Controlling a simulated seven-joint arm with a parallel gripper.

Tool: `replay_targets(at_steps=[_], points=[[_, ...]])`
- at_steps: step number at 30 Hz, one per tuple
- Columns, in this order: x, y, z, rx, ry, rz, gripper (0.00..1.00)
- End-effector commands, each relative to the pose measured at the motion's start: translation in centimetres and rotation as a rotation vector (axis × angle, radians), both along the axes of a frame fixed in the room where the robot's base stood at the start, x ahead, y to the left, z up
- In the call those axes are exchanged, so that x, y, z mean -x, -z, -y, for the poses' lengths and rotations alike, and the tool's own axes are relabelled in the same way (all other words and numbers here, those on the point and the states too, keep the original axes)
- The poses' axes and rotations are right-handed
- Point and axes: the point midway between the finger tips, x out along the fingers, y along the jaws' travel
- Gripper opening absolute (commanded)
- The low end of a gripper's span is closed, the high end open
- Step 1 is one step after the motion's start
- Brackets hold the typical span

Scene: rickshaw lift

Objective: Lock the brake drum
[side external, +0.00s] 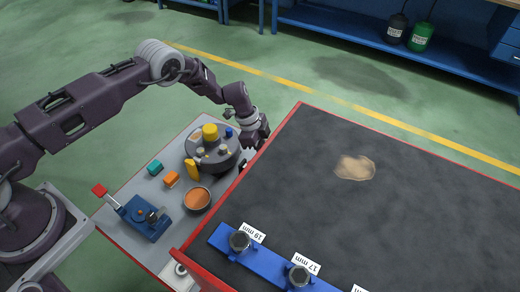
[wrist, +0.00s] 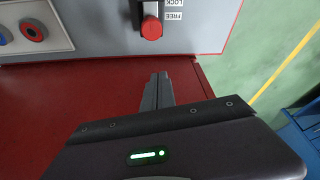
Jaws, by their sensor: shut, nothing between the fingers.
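In the wrist view, a lever with a red round knob (wrist: 152,28) stands on a grey panel (wrist: 100,25). Upside-down labels LOCK (wrist: 174,3) and FREE (wrist: 174,16) are beside it, and the knob is nearer to FREE. My gripper (wrist: 161,76) is shut and empty, apart from the knob and below it in the picture. In the side view, my gripper (side external: 254,143) is beside the dark bench's left edge. The lever is not visible there. No part is clearly identifiable as the brake drum.
The dark bench (side external: 420,210) has a red rim and a blue socket rack (side external: 265,262). A red surface (wrist: 70,95) lies below the panel.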

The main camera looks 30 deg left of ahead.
Motion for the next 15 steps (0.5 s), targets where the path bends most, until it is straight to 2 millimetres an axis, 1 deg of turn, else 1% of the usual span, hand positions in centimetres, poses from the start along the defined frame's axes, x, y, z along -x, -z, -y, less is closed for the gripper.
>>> replay_targets(at_steps=[1, 3, 7, 9, 12, 15], points=[[0.0, 1.1, 0.4, -0.002, 0.002, -0.001, 0.0], [-0.1, 2.6, 0.8, -0.002, 0.002, -0.001, 0.0], [-0.3, 5.2, 1.8, -0.002, 0.004, 0.0, 0.0], [-0.1, 4.9, 0.3, 0.0, -0.005, -0.001, 0.0], [0.2, 4.9, -1.1, 0.0, -0.004, -0.001, 0.0], [0.4, 4.9, -1.9, 0.0, -0.001, 0.001, 0.0]])
